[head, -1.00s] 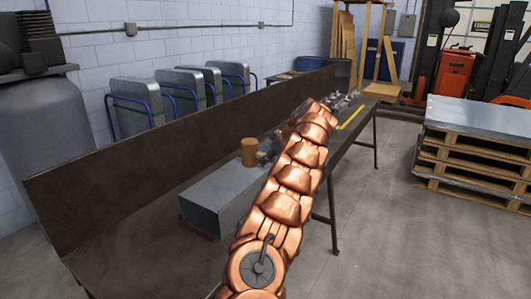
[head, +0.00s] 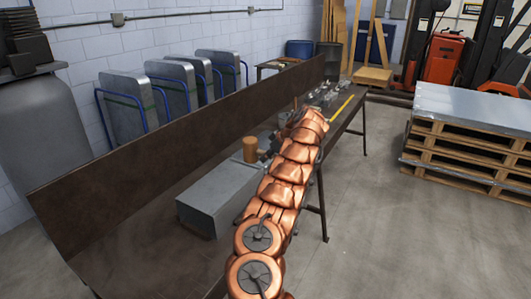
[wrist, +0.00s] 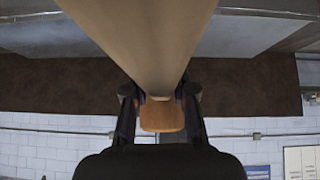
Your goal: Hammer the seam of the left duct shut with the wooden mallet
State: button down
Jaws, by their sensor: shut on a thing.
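The duct (head: 215,200) is a long grey sheet-metal box lying on the dark bench in the head view. Grey metal also shows at the upper left of the wrist view (wrist: 45,38). The wooden mallet's head (head: 249,150) stands just above or beyond the duct's far end; I cannot tell if it touches. My gripper (wrist: 160,98) is shut on the mallet, whose tan wood fills the upper middle of the wrist view, with an orange-brown part behind the fingers. In the head view my arm mostly hides the gripper. The seam cannot be made out.
The dark bench (head: 150,262) has a raised back board (head: 130,172). Small metal items (head: 322,95) and a yellow strip (head: 341,108) lie at its far end. A pallet stack (head: 465,140) stands right; the floor between is clear.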

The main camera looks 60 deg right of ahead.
jog(key=shift+d+r, duration=0.15)
jog(key=shift+d, duration=0.5)
jog(key=shift+d+p, duration=0.35)
jog(key=shift+p, duration=0.05)
jog(key=shift+w+d+f, duration=0.1)
jog(key=shift+f, duration=0.1)
notch_tip(320, 180, down, 8)
jog(key=b, duration=0.7)
notch_tip(320, 180, up, 8)
jog(key=p, duration=0.7)
